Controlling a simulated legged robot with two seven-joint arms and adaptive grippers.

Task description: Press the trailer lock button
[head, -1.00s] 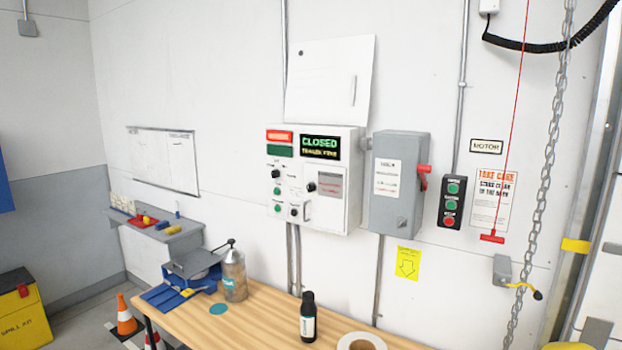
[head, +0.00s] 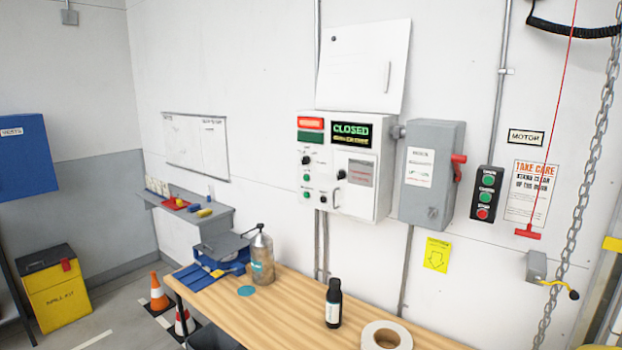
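A white control box (head: 345,165) is on the wall, with its cover (head: 363,66) raised above it. Its display (head: 352,134) reads CLOSED in green, with a smaller line under it that I cannot read clearly. Red and green panels (head: 310,130) sit at its upper left. Below are black knobs and small green buttons (head: 307,178). The labels are too small to read, so I cannot tell which is the trailer lock button. Neither of my grippers is in the head view.
A wooden table (head: 290,303) stands below the box, holding a dark bottle (head: 333,303), a tape roll (head: 386,338) and a pump bottle (head: 262,259). A grey switch box (head: 431,172) and a three-button station (head: 487,194) are right of it. A chain (head: 590,170) hangs at right.

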